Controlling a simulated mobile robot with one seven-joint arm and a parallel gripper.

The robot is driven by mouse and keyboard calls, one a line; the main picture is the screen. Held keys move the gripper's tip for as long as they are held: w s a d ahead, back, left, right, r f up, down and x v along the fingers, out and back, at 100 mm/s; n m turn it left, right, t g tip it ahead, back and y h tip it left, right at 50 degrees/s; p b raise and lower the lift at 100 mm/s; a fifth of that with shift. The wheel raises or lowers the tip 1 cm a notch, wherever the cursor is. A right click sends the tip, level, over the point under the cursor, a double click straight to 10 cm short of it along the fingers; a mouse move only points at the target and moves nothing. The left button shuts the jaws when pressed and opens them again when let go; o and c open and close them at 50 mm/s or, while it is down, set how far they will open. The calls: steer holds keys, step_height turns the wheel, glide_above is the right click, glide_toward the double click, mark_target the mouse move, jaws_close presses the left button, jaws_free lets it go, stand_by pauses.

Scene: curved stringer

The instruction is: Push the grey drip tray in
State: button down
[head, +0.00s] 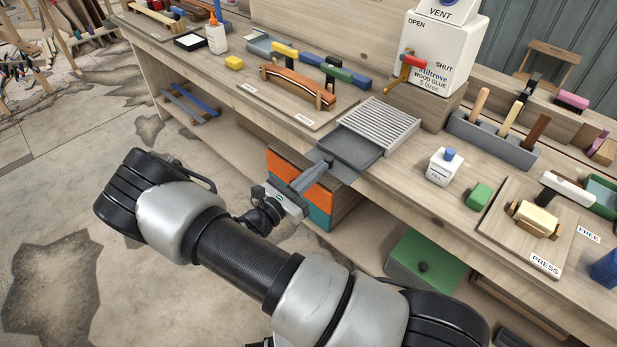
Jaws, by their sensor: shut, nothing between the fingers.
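The grey drip tray (352,145) sticks out from under a pale slatted grate (376,121) on the workbench. Its front part reaches to the bench's front edge and seems to overhang it. My gripper (326,163) is shut and empty. Its tips are at the tray's near left front edge; whether they touch the tray I cannot tell. The tray's back part is hidden under the grate.
A white wood glue container (432,55) with a red tap stands on a wooden block behind the grate. A white bottle (443,166) and green block (479,196) stand to the right. An orange-fronted drawer unit (314,190) is below my gripper.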

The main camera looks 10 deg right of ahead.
mark_target(344, 154)
stand_by(0.3)
steer(key=x, duration=0.7)
steer(key=f+b+x, duration=0.1)
steer(key=x, duration=0.3)
steer(key=shift+w+d+f, duration=0.15)
steer(key=shift+w+d, duration=0.05)
steer(key=shift+d, duration=0.1)
steer(key=shift+w+d, duration=0.15)
steer(key=shift+r, duration=0.25)
steer(key=shift+a+f, duration=0.15)
steer(key=shift+a, duration=0.1)
steer(key=v, duration=1.4)
